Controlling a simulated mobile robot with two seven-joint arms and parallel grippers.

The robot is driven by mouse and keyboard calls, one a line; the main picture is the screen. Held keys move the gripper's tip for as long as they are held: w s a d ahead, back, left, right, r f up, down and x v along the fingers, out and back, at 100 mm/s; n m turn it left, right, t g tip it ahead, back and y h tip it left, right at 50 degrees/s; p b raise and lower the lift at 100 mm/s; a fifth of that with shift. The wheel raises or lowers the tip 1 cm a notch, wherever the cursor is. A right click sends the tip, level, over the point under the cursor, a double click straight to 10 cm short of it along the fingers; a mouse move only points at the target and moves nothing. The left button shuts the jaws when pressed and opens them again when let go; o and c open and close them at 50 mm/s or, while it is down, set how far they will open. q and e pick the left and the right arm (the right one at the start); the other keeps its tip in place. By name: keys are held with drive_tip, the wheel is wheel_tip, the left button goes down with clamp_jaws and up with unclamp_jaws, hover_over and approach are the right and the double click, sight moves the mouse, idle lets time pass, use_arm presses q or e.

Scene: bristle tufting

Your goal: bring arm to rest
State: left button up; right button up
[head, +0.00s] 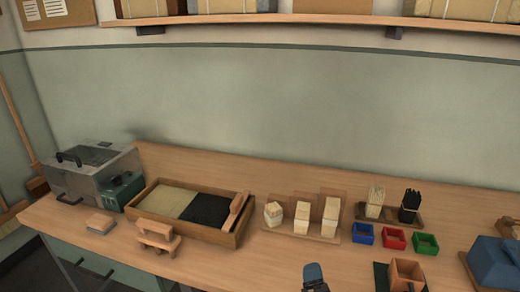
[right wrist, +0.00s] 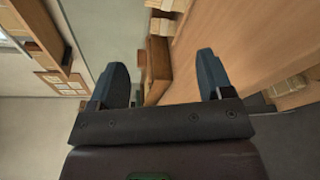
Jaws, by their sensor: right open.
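My right gripper (head: 314,277) shows at the bottom edge of the head view, in front of the workbench (head: 265,255); only its blue-grey finger end is in sight there. In the right wrist view the gripper (right wrist: 162,68) has its two blue-grey fingers wide apart with nothing held between them. Beyond the fingers are the bench's wooden surface and a brown wooden block-like piece, apart from the fingers. My left gripper is in neither view.
A wooden tray (head: 237,240) with tan and black bristle beds lies left of centre. A grey machine (head: 85,178) stands at the far left. Light blocks on a wooden stand, blue (head: 363,236), red (head: 394,240) and green (head: 426,244) bins, and a blue object (head: 492,262) fill the right.

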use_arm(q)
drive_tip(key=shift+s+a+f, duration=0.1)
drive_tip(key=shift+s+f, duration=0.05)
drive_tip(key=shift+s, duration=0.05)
use_arm(e)
drive_tip(key=s+d+f+m+g+y, duration=0.1)
drive_tip(key=s+d+f+m+g, duration=0.4)
drive_tip(key=s+d+f+m, duration=1)
drive_tip(key=s+f+m, duration=0.1)
drive_tip(key=s+m, duration=0.2)
drive_tip(key=m, duration=0.2)
drive_tip(key=shift+s+f+m, duration=0.2)
drive_tip(key=shift+s+m, duration=0.05)
drive_tip(key=shift+m, duration=0.05)
